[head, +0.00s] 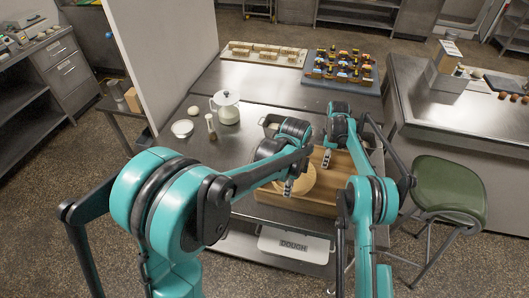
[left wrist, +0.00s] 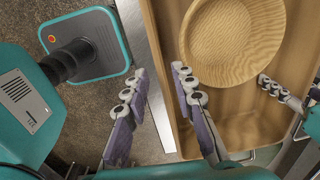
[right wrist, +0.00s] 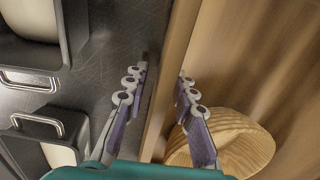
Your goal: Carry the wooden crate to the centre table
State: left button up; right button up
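The wooden crate (head: 318,207) sits on a metal table, partly covered by my arms. A round woven basket (head: 303,181) lies inside it; the basket also shows in the left wrist view (left wrist: 235,40). My left gripper (head: 289,188) is open at one crate wall. In the left wrist view its fingers (left wrist: 160,78) are spread, one outside and one over the inside. My right gripper (head: 327,158) is open at another wall. In the right wrist view its fingers (right wrist: 160,82) straddle the wall, with gaps. Contact with the walls cannot be told.
A white pot (head: 227,107) and bowl (head: 182,128) stand left on the table. Bread boards and a tray of pastries (head: 340,68) are at the back. Metal tins (right wrist: 45,135) lie beside the crate. A green stool (head: 448,187) stands right. A dough bin (head: 293,246) is below.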

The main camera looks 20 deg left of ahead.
jog(key=shift+r, duration=0.4)
pick_arm(q)
jog(key=shift+r, duration=0.4)
pick_arm(e)
jog(key=r, duration=1.1)
jog(key=shift+w+r, duration=0.1)
jog(key=shift+w, duration=0.1)
jog(key=shift+r, duration=0.1)
